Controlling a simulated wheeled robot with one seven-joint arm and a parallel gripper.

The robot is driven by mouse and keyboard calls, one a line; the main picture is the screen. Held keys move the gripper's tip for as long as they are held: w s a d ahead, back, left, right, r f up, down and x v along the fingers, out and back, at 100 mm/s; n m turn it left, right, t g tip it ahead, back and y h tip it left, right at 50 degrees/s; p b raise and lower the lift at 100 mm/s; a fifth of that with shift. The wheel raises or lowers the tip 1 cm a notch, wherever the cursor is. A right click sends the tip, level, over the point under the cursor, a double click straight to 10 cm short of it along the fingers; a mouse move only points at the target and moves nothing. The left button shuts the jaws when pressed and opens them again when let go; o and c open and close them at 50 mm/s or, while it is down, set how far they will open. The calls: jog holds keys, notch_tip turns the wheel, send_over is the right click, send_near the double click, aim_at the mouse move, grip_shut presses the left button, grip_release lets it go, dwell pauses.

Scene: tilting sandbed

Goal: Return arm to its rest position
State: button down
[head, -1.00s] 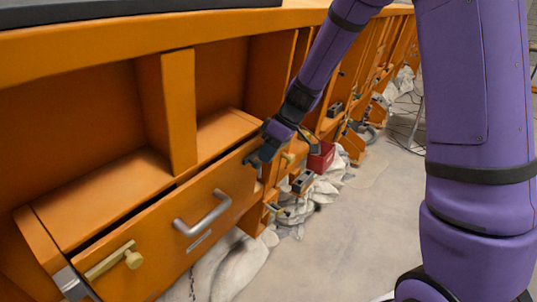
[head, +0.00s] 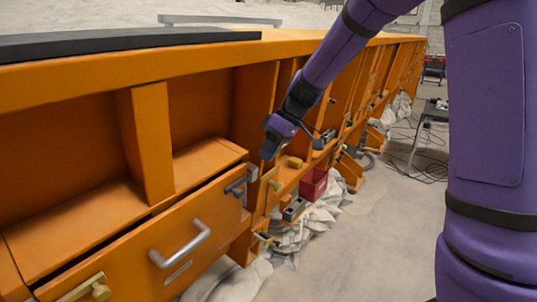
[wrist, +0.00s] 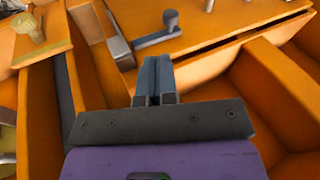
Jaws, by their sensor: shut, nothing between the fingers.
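My gripper (head: 268,150) is at the end of my purple arm, in front of the orange cabinet (head: 150,140) and above the right end of the drawer. In the wrist view my gripper (wrist: 154,62) has its dark fingers together with nothing between them. The drawer (head: 140,265) has a silver bar handle (head: 180,246) and stands slightly out of the cabinet.
A red box (head: 313,184) and a grey block (head: 294,209) sit at the cabinet's lower ledge, right of the drawer. White crumpled sheeting (head: 320,222) lies below. The concrete floor (head: 375,245) to the right is mostly clear, with a table and cables farther back.

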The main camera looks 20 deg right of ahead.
jog(key=s+d+r+m+t+h, duration=0.2)
jog(key=s+d+r+m, duration=0.1)
jog(key=s, duration=0.6)
jog(key=s+d+r+m+t+h, duration=0.1)
jog(key=s+d+r+m+h, duration=0.1)
jog(key=s, duration=0.7)
jog(key=s+d+r+m+t+h, duration=0.2)
jog(key=s+d+r+m, duration=0.2)
jog(key=s, duration=0.6)
notch_tip(320, 180, up, 2)
jog(key=shift+d+r+t, duration=0.15)
jog(key=shift+d+t, duration=0.15)
jog(key=shift+d, duration=0.35)
